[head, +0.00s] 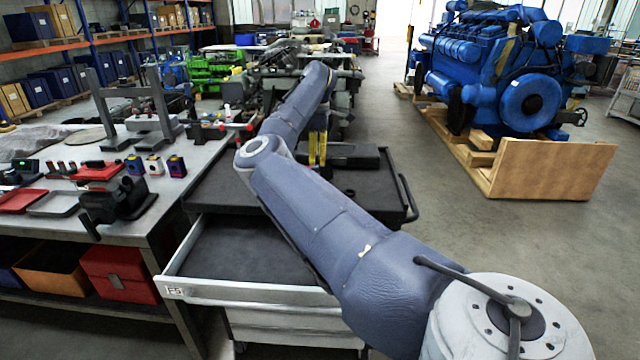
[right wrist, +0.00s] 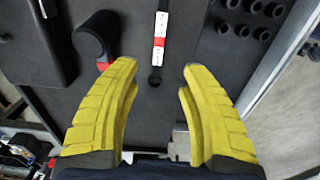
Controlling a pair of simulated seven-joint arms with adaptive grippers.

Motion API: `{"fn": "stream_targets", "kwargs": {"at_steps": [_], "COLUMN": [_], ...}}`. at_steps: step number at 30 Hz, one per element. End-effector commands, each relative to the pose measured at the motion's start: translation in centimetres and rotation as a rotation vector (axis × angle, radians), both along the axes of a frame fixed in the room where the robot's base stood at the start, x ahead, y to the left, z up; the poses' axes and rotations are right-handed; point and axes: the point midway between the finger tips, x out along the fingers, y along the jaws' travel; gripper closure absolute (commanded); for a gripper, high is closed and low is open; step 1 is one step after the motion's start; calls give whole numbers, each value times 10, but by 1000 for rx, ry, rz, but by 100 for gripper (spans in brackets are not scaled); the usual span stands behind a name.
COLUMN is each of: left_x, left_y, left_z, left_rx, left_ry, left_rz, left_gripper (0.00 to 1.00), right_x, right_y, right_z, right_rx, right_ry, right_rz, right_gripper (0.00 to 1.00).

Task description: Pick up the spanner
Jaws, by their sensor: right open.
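A slim tool with a white and red handle and a dark rounded end, which looks like the spanner (right wrist: 160,34), lies on a dark surface in the right wrist view. It runs out of the top of that picture, so its far end is hidden. My right gripper (right wrist: 157,82), with yellow fingers, is open and empty. Its fingertips lie to either side of the tool's dark end in the picture; I cannot tell the height gap. In the head view the right gripper (head: 317,150) points down over the dark cart top (head: 225,190). My left gripper is not in view.
In the wrist view, a black cylinder (right wrist: 95,36) lies left of the tool, and several dark sockets (right wrist: 254,8) sit at upper right. In the head view, an open drawer (head: 240,250) juts out below the cart top. A workbench (head: 160,205) stands at left.

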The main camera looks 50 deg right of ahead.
Motion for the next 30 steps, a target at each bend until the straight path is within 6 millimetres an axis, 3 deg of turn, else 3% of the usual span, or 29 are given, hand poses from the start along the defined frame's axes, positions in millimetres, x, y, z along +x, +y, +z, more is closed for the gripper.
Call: {"fn": "stream_targets", "kwargs": {"at_steps": [9, 15, 23, 30], "left_x": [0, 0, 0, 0], "left_y": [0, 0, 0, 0], "left_z": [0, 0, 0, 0], "left_rx": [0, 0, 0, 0], "left_ry": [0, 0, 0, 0], "left_rz": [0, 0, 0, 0], "left_gripper": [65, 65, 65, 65], "right_x": [0, 0, 0, 1], "right_y": [0, 0, 0, -1], "right_z": [-54, -70, -77, -102], "right_rx": [-1, -1, -1, -2], "right_ry": [2, 2, 0, 4], "right_rz": [-2, -1, -1, 0], "right_gripper": [56, 56, 56, 56]}}
